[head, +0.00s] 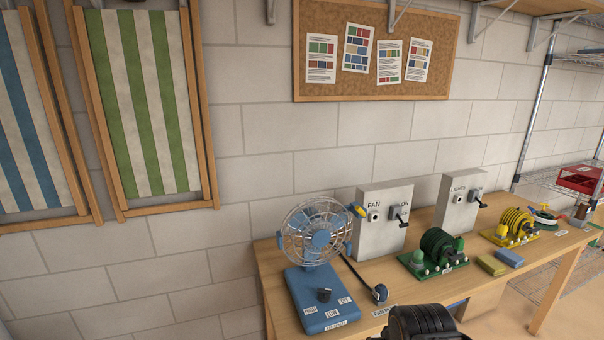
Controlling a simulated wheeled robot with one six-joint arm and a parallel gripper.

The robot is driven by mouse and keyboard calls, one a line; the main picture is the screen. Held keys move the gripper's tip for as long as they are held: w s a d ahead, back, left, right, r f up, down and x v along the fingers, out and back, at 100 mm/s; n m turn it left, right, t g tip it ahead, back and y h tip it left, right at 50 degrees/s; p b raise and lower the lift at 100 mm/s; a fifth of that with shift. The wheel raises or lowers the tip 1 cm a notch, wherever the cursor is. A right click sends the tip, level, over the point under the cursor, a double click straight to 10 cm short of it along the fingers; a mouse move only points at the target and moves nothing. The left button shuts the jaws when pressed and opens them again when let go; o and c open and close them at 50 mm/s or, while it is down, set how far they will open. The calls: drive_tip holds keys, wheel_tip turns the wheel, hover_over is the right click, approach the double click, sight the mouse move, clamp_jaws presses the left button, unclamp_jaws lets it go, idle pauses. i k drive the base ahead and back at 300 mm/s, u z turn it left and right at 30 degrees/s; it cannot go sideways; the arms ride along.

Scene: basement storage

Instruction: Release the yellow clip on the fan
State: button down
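A blue desk fan (317,262) with a round wire cage stands at the left end of the wooden bench. A small yellow clip (357,210) with a blue part next to it sits at the right rim of the cage. It looks fastened there, but it is too small to tell how it is latched. The fan's base has a dark knob (324,295) and labels that read HIGH, LOW and OFF. My gripper's fingers do not show in the head view.
Behind the fan stand a FAN switch box (377,228) and a LIGHTS switch box (455,212), both with levers. A green-based reel (437,248), a yellow reel (514,224) and a blue block (509,257) are to the right. A dark ridged shape (424,324) covers the bench's front.

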sight(357, 209)
drive_tip(key=z, duration=0.1)
drive_tip(key=k, duration=1.05)
drive_tip(key=u, duration=1.15)
drive_tip(key=i, duration=0.7)
drive_tip(key=z, duration=0.45)
drive_tip(key=i, duration=0.75)
drive_tip(key=z, duration=0.8)
